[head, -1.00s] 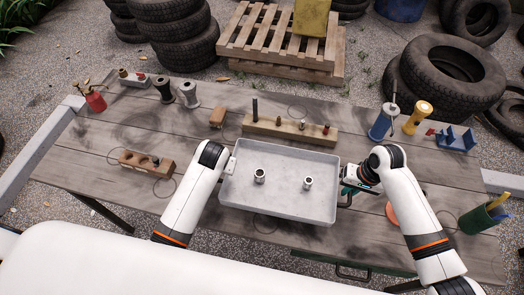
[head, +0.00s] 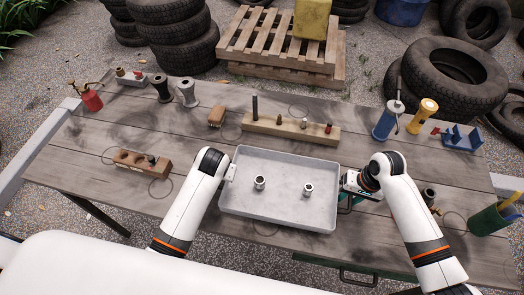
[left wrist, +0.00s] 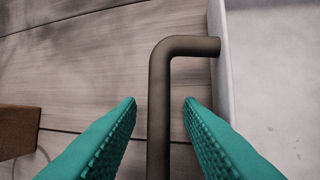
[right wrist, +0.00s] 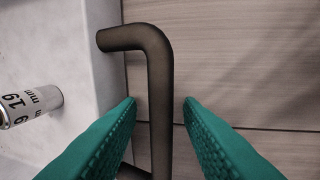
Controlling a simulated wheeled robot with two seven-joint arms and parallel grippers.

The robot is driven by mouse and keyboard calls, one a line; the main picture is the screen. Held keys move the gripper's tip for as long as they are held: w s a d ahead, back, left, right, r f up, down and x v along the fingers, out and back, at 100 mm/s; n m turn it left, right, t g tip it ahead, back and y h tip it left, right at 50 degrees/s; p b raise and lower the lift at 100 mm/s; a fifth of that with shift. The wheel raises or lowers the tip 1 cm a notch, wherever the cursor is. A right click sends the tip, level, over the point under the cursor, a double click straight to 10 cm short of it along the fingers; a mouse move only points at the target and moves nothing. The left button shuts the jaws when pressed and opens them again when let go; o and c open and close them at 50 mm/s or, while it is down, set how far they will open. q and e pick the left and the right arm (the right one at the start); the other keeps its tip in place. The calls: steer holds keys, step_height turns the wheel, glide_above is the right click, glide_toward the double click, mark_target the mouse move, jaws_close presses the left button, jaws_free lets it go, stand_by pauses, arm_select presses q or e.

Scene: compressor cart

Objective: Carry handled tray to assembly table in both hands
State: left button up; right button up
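The grey tray (head: 280,215) is level over the near middle of the wooden table (head: 75,155); whether it touches the boards is unclear. Two metal sockets (head: 260,183) (head: 308,190) stand in it; one, marked 19 mm, shows in the right wrist view (right wrist: 30,105). My left gripper (left wrist: 160,102) is open, its teal fingers on either side of the tray's left handle (left wrist: 159,130) with gaps. My right gripper (right wrist: 160,102) is likewise open around the right handle (right wrist: 159,130), not pressing it. In the head view the left fingers are hidden.
A wooden rail with fittings (head: 290,128) lies just behind the tray. A wooden block with holes (head: 142,163) lies to its left. Tyres and a pallet are beyond.

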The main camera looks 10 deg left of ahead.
steer(key=shift+r, duration=0.15)
arm_select(q)
steer(key=v, duration=1.2)
arm_select(e)
step_height(320, 180, up, 12)
steer(key=d, duration=0.2)
steer(key=shift+f, duration=0.25)
arm_select(q)
steer(key=shift+s+f, duration=0.1)
arm_select(e)
steer(key=shift+s+d, duration=0.1)
steer(key=shift+d, duration=0.05)
